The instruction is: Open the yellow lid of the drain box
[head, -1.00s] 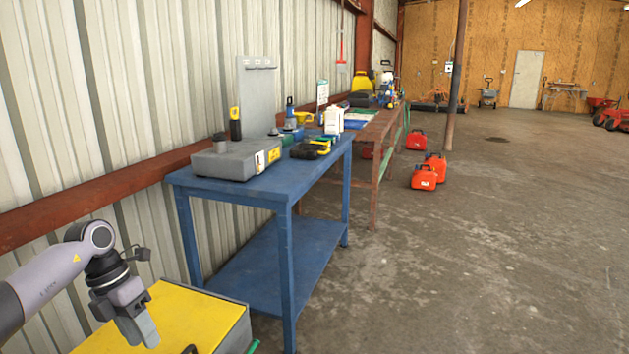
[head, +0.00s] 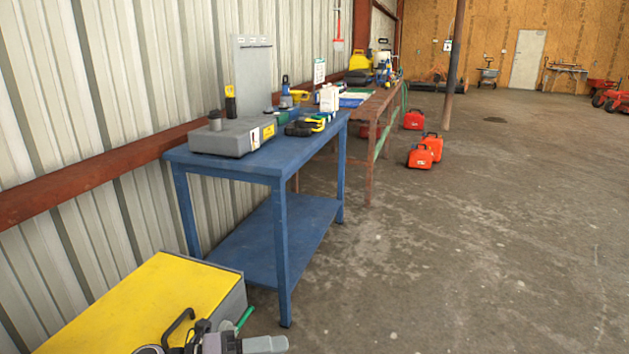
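The drain box has a flat yellow lid (head: 145,305) and grey sides (head: 234,304). It stands at the lower left, and its lid lies flat and closed. A black handle (head: 176,326) rises at the lid's near right edge. My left gripper (head: 275,344) is at the bottom edge of the view, just right of and below the handle, its grey fingers pointing right. Its wrist is partly cut off by the frame and overlaps the handle's lower end. I cannot tell whether it touches the handle. My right gripper is not in view.
A blue workbench (head: 283,254) stands right behind the box, with a grey case (head: 232,137) and tools on top. A green piece (head: 245,318) sticks out by the box's right side. A corrugated wall is on the left. Open concrete floor (head: 450,260) lies to the right.

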